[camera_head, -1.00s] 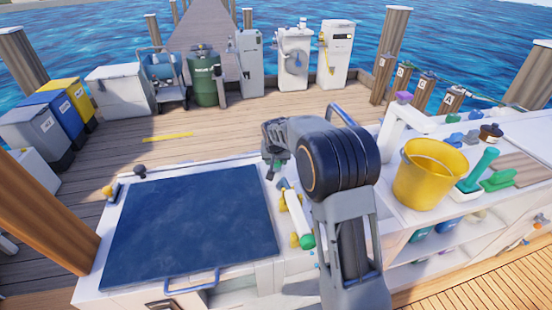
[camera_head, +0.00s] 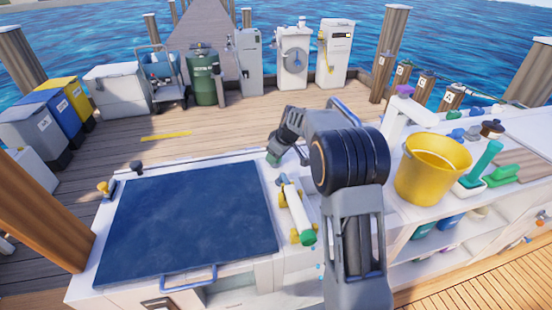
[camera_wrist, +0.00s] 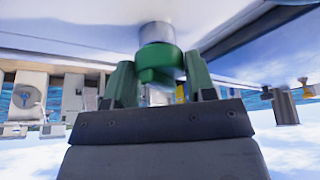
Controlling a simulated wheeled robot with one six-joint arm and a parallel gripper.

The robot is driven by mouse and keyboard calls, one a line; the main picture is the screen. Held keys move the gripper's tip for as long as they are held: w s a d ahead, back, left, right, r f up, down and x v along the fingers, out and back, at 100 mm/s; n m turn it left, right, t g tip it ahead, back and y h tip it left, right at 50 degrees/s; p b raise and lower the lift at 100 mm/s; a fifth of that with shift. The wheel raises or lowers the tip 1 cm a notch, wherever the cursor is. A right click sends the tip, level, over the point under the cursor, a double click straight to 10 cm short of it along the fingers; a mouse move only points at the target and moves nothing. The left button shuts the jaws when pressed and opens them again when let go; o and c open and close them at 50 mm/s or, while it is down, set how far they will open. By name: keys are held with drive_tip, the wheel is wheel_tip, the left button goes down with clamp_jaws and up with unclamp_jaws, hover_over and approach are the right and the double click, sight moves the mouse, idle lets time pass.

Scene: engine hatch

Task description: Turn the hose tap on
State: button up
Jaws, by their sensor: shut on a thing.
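In the wrist view, a green knob (camera_wrist: 158,57) on a short silver cylinder (camera_wrist: 156,32) meets a white surface. It looks like the hose tap, but no label shows. My gripper (camera_wrist: 160,82) has its two green fingers on either side of the knob, shut on it. In the head view, my gripper (camera_head: 273,158) is low at the far edge of the white counter, just past the far right corner of the dark blue hatch. The knob cannot be made out there.
The dark blue hatch lid (camera_head: 190,225) lies flat to the left of my arm. A white cylinder with a green end (camera_head: 297,213) lies close beside it. A yellow bucket (camera_head: 432,168) stands on the counter at right. The deck beyond is mostly clear.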

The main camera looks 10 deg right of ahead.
drive_tip(key=n+g, duration=0.1)
drive_tip(key=n, duration=0.1)
drive_tip(key=n+y, duration=0.1)
drive_tip(key=n, duration=0.2)
drive_tip(key=shift+g, duration=0.4)
drive_tip(key=shift+n, duration=0.4)
drive_tip(key=o, duration=0.9)
drive_tip(key=p+v, duration=0.1)
drive_tip(key=v, duration=1.2)
drive_tip(key=shift+d+r+p, duration=0.25)
drive_tip(key=shift+r+p, duration=0.05)
drive_tip(key=shift+w, duration=0.1)
